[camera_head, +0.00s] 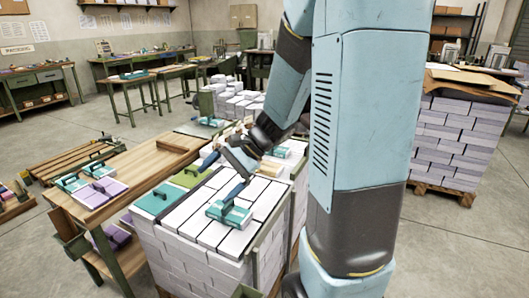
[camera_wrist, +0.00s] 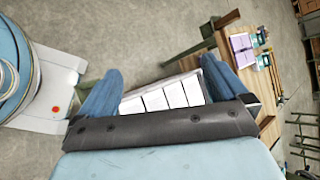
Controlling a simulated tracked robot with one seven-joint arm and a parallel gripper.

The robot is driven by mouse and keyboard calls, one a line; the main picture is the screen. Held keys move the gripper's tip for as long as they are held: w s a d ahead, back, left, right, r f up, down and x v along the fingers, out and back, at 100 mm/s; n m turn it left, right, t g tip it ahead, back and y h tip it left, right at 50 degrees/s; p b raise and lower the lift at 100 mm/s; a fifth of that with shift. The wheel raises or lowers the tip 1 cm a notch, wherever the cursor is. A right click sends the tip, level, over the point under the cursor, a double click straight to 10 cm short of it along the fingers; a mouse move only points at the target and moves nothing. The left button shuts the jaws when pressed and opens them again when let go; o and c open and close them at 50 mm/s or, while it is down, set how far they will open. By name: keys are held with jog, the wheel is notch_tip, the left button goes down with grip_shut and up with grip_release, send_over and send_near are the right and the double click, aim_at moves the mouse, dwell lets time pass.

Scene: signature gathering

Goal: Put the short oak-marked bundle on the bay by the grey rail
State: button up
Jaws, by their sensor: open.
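My gripper (camera_head: 219,180) is open and empty above a tall stack of white paper bundles (camera_head: 225,240). In the wrist view its blue fingers (camera_wrist: 158,92) stand wide apart, with white bundles (camera_wrist: 170,94) seen beyond the gap. A teal piece (camera_head: 153,203) and an olive-green piece (camera_head: 190,178) lie at the stack's left edge. I cannot make out an oak mark, which bundle is short, or a grey rail. My arm hides part of the middle.
A wooden bench (camera_head: 130,170) at left holds purple bundles (camera_head: 100,192) with teal holders; the wrist view also shows purple bundles (camera_wrist: 241,43). A wooden pallet (camera_head: 70,160) lies further left. Another wrapped stack (camera_head: 460,145) stands at right. Open floor lies right and back left.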

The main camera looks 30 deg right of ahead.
jog(key=s+d+r+n+t+h, duration=0.2)
jog(key=s+d+r+n+h, duration=0.1)
jog(key=s+r+n+h, duration=0.1)
jog(key=s+d+r+n+t+h, duration=0.1)
jog(key=s+d+r+n+h, duration=0.1)
jog(key=s+r+n+h, duration=0.3)
jog(key=s+r+n, duration=0.1)
jog(key=s+r, duration=0.3)
jog(key=s, duration=0.1)
jog(key=shift+s+d+r+n+t+h, duration=0.2)
jog(key=shift+d+n+t+h, duration=0.1)
jog(key=shift+d+n+t, duration=0.1)
